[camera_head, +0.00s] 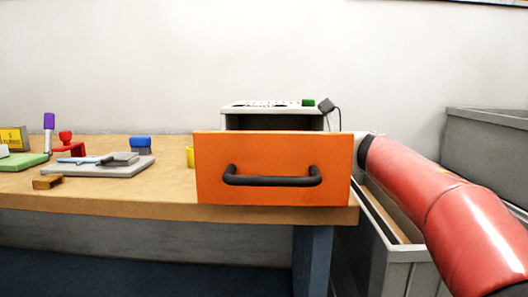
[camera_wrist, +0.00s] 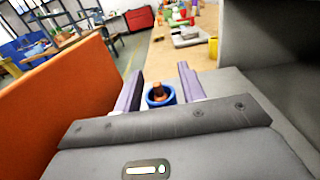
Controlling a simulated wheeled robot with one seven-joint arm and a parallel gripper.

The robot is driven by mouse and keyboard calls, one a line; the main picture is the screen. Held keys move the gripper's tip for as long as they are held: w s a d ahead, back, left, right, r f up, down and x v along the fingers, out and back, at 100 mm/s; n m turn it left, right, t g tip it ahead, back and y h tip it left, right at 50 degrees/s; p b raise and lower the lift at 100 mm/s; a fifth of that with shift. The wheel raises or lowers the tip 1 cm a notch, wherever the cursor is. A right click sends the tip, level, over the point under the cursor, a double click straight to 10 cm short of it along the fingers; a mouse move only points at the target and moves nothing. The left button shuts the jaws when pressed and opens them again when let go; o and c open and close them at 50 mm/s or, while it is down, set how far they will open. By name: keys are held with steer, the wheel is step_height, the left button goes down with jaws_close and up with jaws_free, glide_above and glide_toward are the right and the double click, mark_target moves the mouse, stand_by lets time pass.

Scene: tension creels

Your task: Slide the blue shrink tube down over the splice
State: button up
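In the wrist view, the blue shrink tube (camera_wrist: 149,98) shows as a short, wide blue ring. A brown, copper-coloured piece (camera_wrist: 158,90), which looks like the splice, stands up inside it. My gripper (camera_wrist: 161,68) has its two purple-grey fingers apart, one on each side of the tube. Small gaps show between the tube and both fingers, so it appears open and not touching the tube. The tube's lower part is hidden by my gripper's body. In the head view, the tube, the splice and my gripper are hidden behind the orange panel (camera_head: 274,145).
The orange panel with its black handle (camera_head: 272,180) stands close on the left in the wrist view. A grey housing (camera_wrist: 268,45) is close on the right. The wooden bench (camera_head: 130,196) holds a grey plate (camera_head: 85,171) and small tools. A grey bin (camera_head: 400,255) stands below my arm.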

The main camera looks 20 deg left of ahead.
steer(key=shift+o, duration=0.9)
steer(key=shift+v, duration=3.9)
